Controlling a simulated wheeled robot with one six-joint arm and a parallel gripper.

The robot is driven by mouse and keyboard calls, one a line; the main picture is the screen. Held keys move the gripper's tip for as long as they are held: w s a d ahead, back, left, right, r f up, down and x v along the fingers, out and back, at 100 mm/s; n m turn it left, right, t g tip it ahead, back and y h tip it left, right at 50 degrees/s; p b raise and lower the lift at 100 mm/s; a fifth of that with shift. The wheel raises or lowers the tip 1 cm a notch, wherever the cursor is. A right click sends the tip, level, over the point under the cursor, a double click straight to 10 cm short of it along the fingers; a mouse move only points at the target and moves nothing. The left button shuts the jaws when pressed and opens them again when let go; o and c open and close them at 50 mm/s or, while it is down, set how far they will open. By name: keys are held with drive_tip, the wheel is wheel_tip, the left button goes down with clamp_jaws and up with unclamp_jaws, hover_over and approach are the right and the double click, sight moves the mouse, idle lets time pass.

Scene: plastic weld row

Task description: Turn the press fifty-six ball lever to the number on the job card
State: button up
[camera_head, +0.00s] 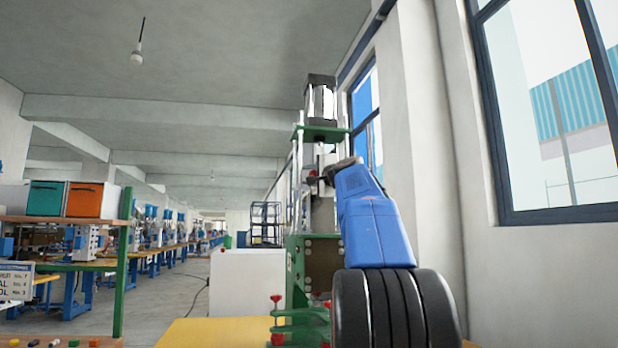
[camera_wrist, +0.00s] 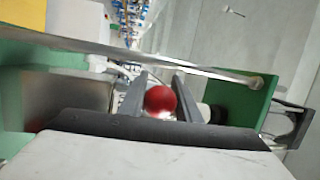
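In the wrist view a red ball (camera_wrist: 160,100) sits between the two grey fingers of my gripper (camera_wrist: 162,90). The fingers stand parted on either side of it, very near its sides; whether they touch it I cannot tell. The lever's rod is not clearly seen. In the head view my gripper (camera_head: 320,178) is small and dark at the upper front of the green press (camera_head: 322,265), with a bit of red by it. A white card (camera_head: 16,282) at the lower left is cut off by the picture edge; its lines seem to end in 7, 4 and 3.
A yellow tabletop (camera_head: 215,332) lies in front. A green-posted rack (camera_head: 123,262) with teal and orange bins stands left. The wall and windows are close right.

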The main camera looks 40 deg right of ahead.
clamp_jaws()
drive_tip(key=shift+s+d+n+y, duration=0.15)
drive_tip(key=shift+s+n+y, duration=0.3)
drive_tip(key=shift+n+y, duration=0.85)
drive_tip(key=shift+s+d+n+y, duration=0.2)
drive_tip(key=shift+s+n+y, duration=0.3)
drive_tip(key=shift+y, duration=1.45)
drive_tip(key=shift+s+d+n+y, duration=0.15)
drive_tip(key=shift+s+n+y, duration=0.25)
drive_tip(key=shift+n+y, duration=0.95)
drive_tip(key=shift+m+y, duration=0.25)
drive_tip(key=shift+y, duration=0.05)
drive_tip(key=o, duration=0.7)
unclamp_jaws()
drive_tip(key=shift+o, duration=0.2)
drive_tip(key=v, duration=1.7)
drive_tip(key=shift+s+f, duration=0.2)
drive_tip(key=shift+f, duration=0.15)
